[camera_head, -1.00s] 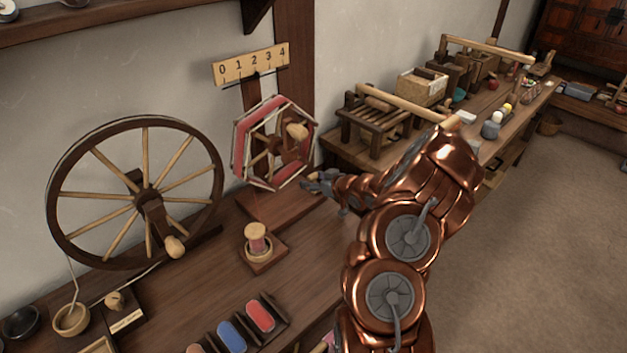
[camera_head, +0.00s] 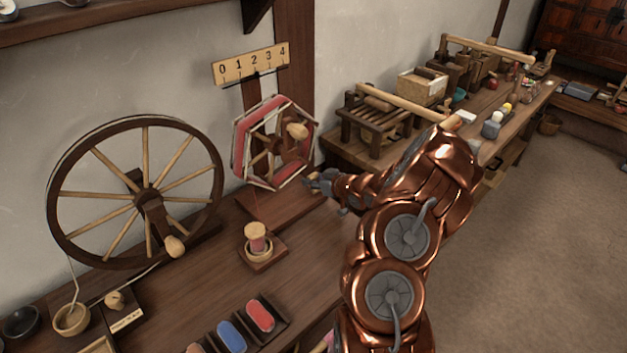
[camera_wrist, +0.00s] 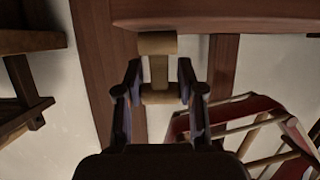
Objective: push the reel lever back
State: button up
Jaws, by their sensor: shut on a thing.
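The reel (camera_head: 240,150), a hexagonal frame wound with red and white thread, stands on a wooden base by the back wall. It also shows in the wrist view (camera_wrist: 262,104), at the lower right. My gripper (camera_head: 312,181) is just right of the reel's lower side in the head view. In the wrist view my gripper (camera_wrist: 157,88) has its fingers on both sides of a pale wooden lever (camera_wrist: 158,70) with a round crosspiece at its end. The gripper is shut on this lever. The lever is not clearly visible in the head view.
A number scale (camera_head: 250,64) hangs above the reel. A large spoked wheel (camera_head: 147,198) stands at left. A thread spool (camera_head: 258,240) and a tray of coloured pieces (camera_head: 232,334) are on the bench. A second bench (camera_head: 346,149) with tools is at right.

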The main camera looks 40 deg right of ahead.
jog(key=shift+w+r+g+p, duration=0.15)
jog(key=shift+g+p, duration=0.45)
jog(key=shift+p, duration=1.1)
jog(key=shift+w+f+g+p, duration=0.2)
jog(key=shift+g+p, duration=0.2)
jog(key=shift+p, duration=0.6)
jog(key=shift+f, duration=0.1)
jog(key=o, duration=1.2)
jog(key=shift+c, duration=0.2)
jog(key=v, duration=1.2)
jog(key=shift+a, duration=0.15)
